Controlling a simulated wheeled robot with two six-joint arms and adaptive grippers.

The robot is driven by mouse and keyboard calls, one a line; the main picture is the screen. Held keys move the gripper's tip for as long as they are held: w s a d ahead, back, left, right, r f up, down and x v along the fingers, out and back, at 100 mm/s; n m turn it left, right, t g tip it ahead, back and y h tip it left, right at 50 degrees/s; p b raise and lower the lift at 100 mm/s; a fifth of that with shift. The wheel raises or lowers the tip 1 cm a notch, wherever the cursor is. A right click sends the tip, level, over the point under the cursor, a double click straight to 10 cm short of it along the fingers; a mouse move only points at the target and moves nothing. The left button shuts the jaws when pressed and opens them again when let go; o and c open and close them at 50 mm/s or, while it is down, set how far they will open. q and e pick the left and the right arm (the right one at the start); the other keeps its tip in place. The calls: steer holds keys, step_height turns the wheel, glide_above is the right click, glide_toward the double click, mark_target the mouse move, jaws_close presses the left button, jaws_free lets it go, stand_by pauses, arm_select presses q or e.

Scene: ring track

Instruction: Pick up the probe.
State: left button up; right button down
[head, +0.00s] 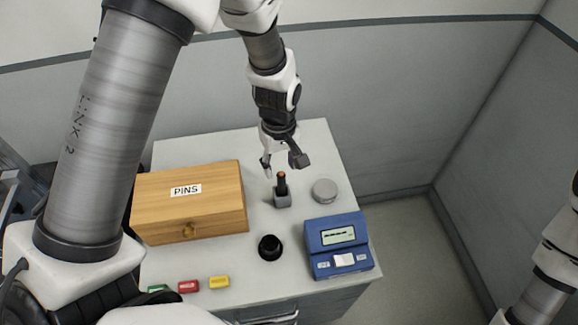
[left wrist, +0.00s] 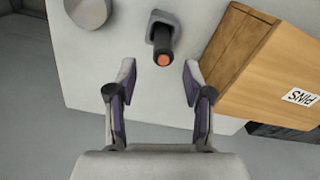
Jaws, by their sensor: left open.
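The probe (head: 282,183) is a dark stick with an orange-red tip. It stands upright in a small grey holder (head: 283,200) on the cabinet top. In the left wrist view the probe (left wrist: 162,45) points toward the camera, ahead of the fingertips and between their lines. My left gripper (head: 283,167) is open and empty, just behind and above the probe in the head view. Its two fingers also show apart in the left wrist view (left wrist: 160,80). The right gripper is out of view; only part of my right arm shows at the right edge.
A wooden PINS box (head: 190,205) stands left of the probe. A grey round lid (head: 325,191) and a blue meter (head: 339,246) are on the right. A black round knob (head: 270,247) and small coloured blocks (head: 189,287) lie nearer. The cabinet top (head: 240,270) has bare patches.

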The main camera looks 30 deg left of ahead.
mark_target(282, 185)
arm_select(q)
steer(key=shift+s+d+f+p, duration=0.6)
steer(key=shift+s+f+p, duration=0.15)
steer(key=shift+s, duration=0.15)
steer(key=f, duration=0.1)
steer(key=f+p, duration=0.1)
steer(key=f, duration=0.1)
steer(key=w+f, duration=0.1)
steer(key=f, duration=0.1)
steer(key=shift+a, duration=0.4)
steer(key=shift+w+f, duration=0.1)
steer(key=shift+f, duration=0.1)
steer(key=shift+s+d+r, duration=0.15)
steer(key=shift+s+d, duration=0.05)
steer(key=shift+s, duration=0.05)
steer(key=shift+c, duration=0.3)
steer(key=shift+s, duration=0.1)
steer(key=c, duration=0.6)
jaws_close()
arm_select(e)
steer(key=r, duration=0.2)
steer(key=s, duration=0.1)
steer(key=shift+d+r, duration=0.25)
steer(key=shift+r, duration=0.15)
